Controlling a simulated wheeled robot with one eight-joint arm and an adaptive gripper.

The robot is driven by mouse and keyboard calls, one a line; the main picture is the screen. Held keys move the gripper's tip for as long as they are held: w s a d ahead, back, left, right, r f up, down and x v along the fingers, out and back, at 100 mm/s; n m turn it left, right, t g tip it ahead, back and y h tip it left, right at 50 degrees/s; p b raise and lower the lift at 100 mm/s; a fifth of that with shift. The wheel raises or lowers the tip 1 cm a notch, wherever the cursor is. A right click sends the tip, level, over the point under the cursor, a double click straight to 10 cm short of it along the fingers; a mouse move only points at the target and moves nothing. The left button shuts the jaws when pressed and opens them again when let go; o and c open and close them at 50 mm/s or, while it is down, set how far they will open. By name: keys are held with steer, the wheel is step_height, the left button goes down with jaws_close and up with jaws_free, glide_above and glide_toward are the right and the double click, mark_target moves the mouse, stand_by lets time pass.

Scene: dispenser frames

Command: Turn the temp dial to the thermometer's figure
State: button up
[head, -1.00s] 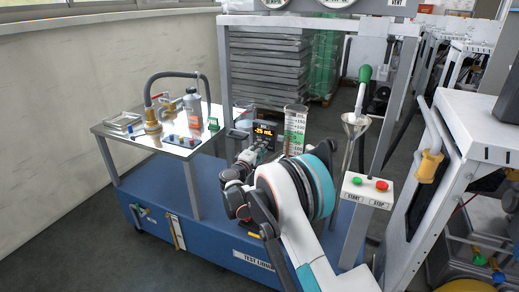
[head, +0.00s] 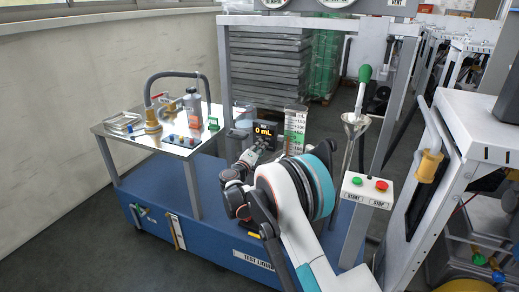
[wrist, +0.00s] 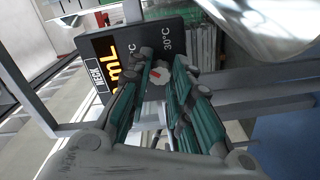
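The temp dial, a small pale round knob with a red mark (wrist: 160,74), shows in the wrist view on the face of a black display box (wrist: 172,36). Beside it are °C labels, one reading 30°C. My gripper (wrist: 164,66) is open, with its green-padded fingers on either side of the knob; I cannot tell whether they touch it. In the head view the display box (head: 264,130) reads 0 mL in orange, and my gripper (head: 256,150) is just in front of it. The knob is hidden there. I cannot make out a thermometer or its figure.
A graduated cylinder (head: 295,128) stands close right of the display. A START/STOP button box (head: 367,190) and a funnel (head: 355,122) are farther right. A metal-topped table (head: 150,133) with a bottle (head: 193,105) and brass fitting stands left. Grey frame posts (head: 224,75) bound the space.

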steer(key=o, duration=0.5)
steer(key=shift+d+f, duration=0.15)
steer(key=shift+d, duration=0.05)
steer(key=shift+c, duration=0.2)
steer(key=shift+a, duration=0.1)
steer(key=v, duration=1.2)
